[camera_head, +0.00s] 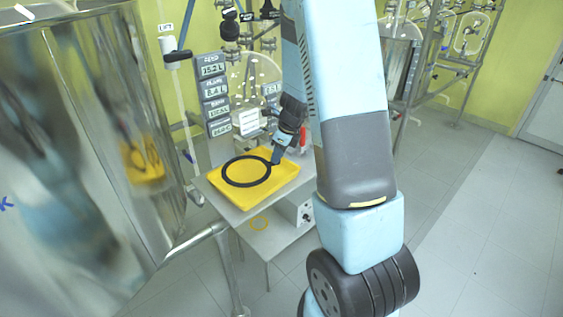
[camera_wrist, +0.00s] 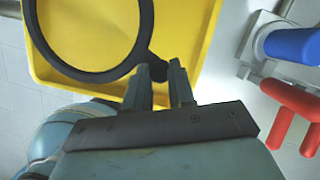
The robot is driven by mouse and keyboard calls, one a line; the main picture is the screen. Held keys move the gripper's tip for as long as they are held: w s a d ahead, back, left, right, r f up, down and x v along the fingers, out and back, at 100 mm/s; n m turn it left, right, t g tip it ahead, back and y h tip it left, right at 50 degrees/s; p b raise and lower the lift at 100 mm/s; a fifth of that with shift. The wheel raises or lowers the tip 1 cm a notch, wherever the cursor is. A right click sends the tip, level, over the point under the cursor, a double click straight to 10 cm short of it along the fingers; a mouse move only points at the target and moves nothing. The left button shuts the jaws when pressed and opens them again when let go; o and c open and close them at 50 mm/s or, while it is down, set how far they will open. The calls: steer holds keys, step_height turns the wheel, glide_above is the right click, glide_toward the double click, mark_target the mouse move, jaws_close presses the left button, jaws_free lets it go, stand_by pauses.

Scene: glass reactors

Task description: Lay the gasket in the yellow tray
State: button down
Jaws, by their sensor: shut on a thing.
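The gasket is a dark flat ring (camera_head: 226,180) with a small tab, seen over the yellow tray (camera_head: 288,176) in the head view. In the wrist view the gasket (camera_wrist: 143,38) shows in part, its upper side cut off by the frame. My gripper (camera_head: 275,160) is shut on the gasket's tab at the ring's right side; in the wrist view my gripper (camera_wrist: 162,68) has its fingertips at the tab. The yellow tray (camera_wrist: 190,45) lies beneath the ring. I cannot tell whether the ring touches the tray floor.
The tray stands on a small metal table (camera_head: 238,212). A large shiny vessel (camera_head: 75,150) fills the left. Blue (camera_wrist: 295,46) and red (camera_wrist: 292,105) parts sit beside the tray. Display panels (camera_head: 213,92) stand behind. The floor at right is open.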

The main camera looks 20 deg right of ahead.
steer(key=shift+w+d+f, duration=0.15)
steer(key=shift+w+f, duration=0.1)
steer(key=shift+f, duration=0.15)
steer(key=shift+w+f, duration=0.15)
steer(key=shift+f, duration=1.55)
steer(key=c, duration=1)
jaws_free()
steer(key=shift+o, duration=0.2)
steer(key=shift+d+r, duration=0.1)
